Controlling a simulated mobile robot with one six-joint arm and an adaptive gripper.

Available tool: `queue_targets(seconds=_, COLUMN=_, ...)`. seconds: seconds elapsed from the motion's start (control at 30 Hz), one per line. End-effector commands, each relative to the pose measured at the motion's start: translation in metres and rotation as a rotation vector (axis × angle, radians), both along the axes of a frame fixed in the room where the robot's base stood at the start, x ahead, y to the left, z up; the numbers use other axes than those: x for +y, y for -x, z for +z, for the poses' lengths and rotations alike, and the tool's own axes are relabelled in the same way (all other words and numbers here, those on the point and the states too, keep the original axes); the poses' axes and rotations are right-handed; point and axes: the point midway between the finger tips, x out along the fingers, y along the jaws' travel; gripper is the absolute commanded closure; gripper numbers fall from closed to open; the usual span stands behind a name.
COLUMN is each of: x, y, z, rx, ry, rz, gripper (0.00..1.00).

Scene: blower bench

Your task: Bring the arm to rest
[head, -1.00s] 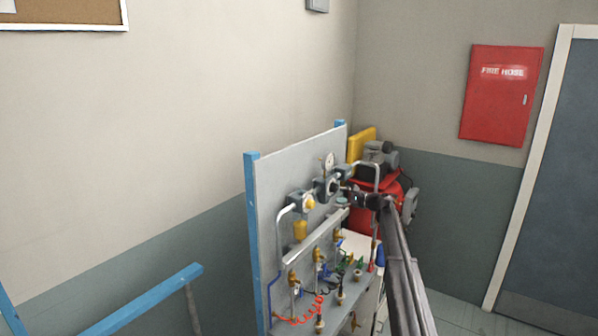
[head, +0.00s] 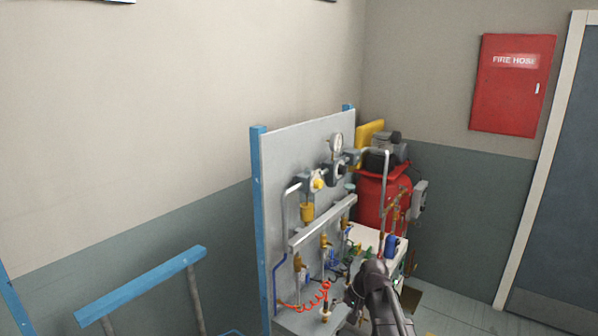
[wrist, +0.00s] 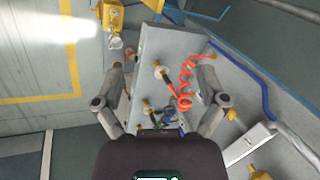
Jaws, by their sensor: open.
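My gripper (wrist: 162,85) is open in the wrist view, its two fingers spread apart with nothing between them touching either one. Beyond the fingers is the grey bench top with a red coiled hose (wrist: 187,75) and brass fittings. In the head view my arm reaches in from the bottom, and its dark wrist (head: 372,285) is in front of the lower right of the bench panel (head: 310,150). The fingertips are hard to make out there.
The panel carries a gauge (head: 336,143), pipes, a rail (head: 322,222) and valves close to my arm. A red compressor (head: 378,190) stands behind it. A blue-topped rail (head: 142,285) is at lower left. Open floor (head: 470,295) lies to the right.

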Motion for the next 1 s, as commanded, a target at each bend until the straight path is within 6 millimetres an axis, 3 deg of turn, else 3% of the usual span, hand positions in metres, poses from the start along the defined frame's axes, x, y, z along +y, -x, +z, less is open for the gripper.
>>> queue_targets(seconds=0.03, x=-0.003, y=0.038, z=-0.016, rx=0.007, ry=0.061, rz=0.045, gripper=0.08)
queue_targets(seconds=0.1, x=-0.01, y=0.07, z=-0.027, rx=0.017, ry=0.144, rz=0.107, gripper=0.08)
queue_targets(seconds=0.2, x=-0.02, y=0.108, z=-0.039, rx=0.033, ry=0.247, rz=0.183, gripper=0.08)
queue_targets(seconds=0.33, x=-0.031, y=0.14, z=-0.047, rx=0.054, ry=0.339, rz=0.249, gripper=0.08)
queue_targets(seconds=0.5, x=-0.039, y=0.154, z=-0.05, rx=0.067, ry=0.388, rz=0.283, gripper=0.08)
queue_targets(seconds=1.0, x=-0.039, y=0.153, z=-0.049, rx=0.067, ry=0.389, rz=0.284, gripper=0.08)
